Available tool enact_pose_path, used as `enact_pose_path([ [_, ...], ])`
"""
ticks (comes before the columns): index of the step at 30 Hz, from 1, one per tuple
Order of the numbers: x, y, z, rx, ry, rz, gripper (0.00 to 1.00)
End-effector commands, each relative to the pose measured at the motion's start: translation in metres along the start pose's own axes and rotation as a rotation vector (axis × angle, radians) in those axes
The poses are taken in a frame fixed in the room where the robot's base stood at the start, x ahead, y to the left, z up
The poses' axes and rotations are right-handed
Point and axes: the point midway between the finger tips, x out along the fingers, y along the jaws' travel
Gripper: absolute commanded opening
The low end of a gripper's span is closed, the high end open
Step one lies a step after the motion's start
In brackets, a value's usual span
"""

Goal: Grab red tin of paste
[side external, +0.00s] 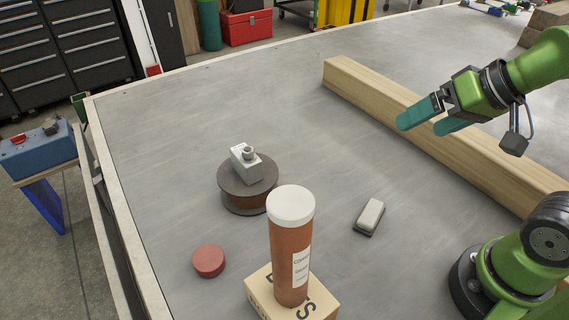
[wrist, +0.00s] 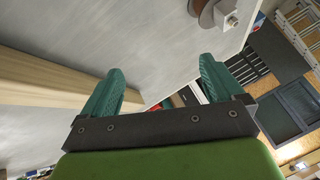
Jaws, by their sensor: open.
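The red tin (side external: 208,261) is a small, low, round tin lying flat on the grey table at the lower left in the side external view. My gripper (side external: 419,120) is at the upper right, raised near the wooden beam and far from the tin. Its two teal fingers are apart with nothing between them. In the wrist view my gripper (wrist: 163,88) also shows spread, empty fingers. I cannot see the red tin in the wrist view.
A tall brown tube with a white cap (side external: 291,240) stands on a cardboard box (side external: 262,299) right of the tin. A dark spool (side external: 232,200) carries a grey metal part (side external: 246,164). A grey brush-like block (side external: 370,216) and a long wooden beam (side external: 365,91) lie on the table.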

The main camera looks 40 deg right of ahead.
Motion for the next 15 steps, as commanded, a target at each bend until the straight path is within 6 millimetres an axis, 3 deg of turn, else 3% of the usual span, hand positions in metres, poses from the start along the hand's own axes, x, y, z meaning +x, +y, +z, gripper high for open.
enact_pose_path([
  [5, 0.000, -0.001, 0.001, -0.005, -0.002, -0.003, 0.94],
  [8, 0.011, -0.007, 0.010, -0.033, -0.060, -0.006, 0.94],
  [11, 0.026, -0.025, 0.010, -0.090, -0.137, -0.011, 0.94],
  [15, 0.050, -0.071, 0.000, -0.189, -0.258, -0.012, 0.94],
])
